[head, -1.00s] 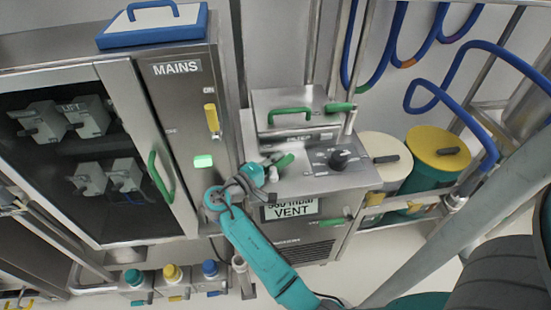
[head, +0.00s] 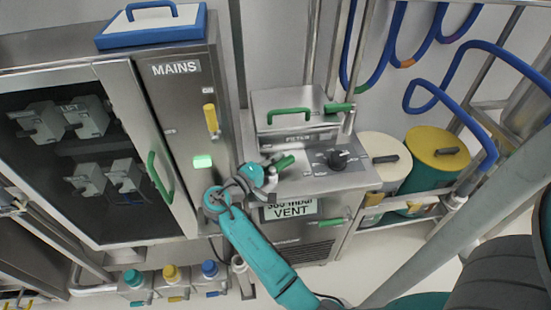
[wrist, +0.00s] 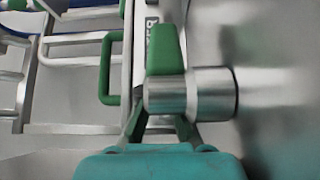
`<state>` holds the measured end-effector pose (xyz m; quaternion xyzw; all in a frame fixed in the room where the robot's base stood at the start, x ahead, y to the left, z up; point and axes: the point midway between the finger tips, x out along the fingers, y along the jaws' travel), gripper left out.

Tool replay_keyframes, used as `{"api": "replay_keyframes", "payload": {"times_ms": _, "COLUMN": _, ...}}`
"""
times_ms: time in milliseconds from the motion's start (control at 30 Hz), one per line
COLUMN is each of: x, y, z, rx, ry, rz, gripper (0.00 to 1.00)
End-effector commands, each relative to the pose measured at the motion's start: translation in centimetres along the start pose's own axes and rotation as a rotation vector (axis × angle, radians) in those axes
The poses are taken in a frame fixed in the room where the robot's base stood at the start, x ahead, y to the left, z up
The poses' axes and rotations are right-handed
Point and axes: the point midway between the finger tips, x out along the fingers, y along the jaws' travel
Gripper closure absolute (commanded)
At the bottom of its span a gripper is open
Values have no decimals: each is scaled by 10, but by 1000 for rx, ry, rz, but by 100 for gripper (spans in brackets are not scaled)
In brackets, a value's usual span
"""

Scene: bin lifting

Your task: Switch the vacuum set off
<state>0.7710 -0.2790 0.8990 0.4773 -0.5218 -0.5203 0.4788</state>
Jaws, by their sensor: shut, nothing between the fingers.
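The vacuum set is a steel cabinet (head: 315,177) with a black rotary knob (head: 337,158) on its top panel and a VENT label on its front. A green lever (head: 284,162) sits left of the knob. In the wrist view a green lever (wrist: 165,48) stands upright on a round steel stub (wrist: 190,94), right in front of my gripper (wrist: 160,128). My gripper (head: 268,174) is shut and empty, close beside the lever in the head view. The fingertips are partly hidden behind the stub; I cannot tell whether they touch it.
A MAINS cabinet (head: 180,110) with a yellow lever (head: 211,118) and a lit green button (head: 203,161) stands to the left. Yellow-lidded (head: 438,147) and cream-lidded (head: 386,150) drums stand right. Blue hoses (head: 480,45) hang at upper right.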

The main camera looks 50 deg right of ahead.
Motion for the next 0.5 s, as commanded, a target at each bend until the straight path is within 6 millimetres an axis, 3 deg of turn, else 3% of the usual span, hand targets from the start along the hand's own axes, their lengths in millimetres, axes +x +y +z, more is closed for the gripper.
{"api": "replay_keyframes", "payload": {"times_ms": 33, "x": 4, "y": -3, "z": 10, "rx": -8, "ry": -27, "rz": 1, "gripper": 100}}
{"api": "replay_keyframes", "payload": {"times_ms": 233, "x": -11, "y": -2, "z": 8, "rx": -8, "ry": -22, "rz": 2, "gripper": 100}}
{"api": "replay_keyframes", "payload": {"times_ms": 500, "x": -66, "y": -3, "z": 3, "rx": -7, "ry": -6, "rz": 4, "gripper": 100}}
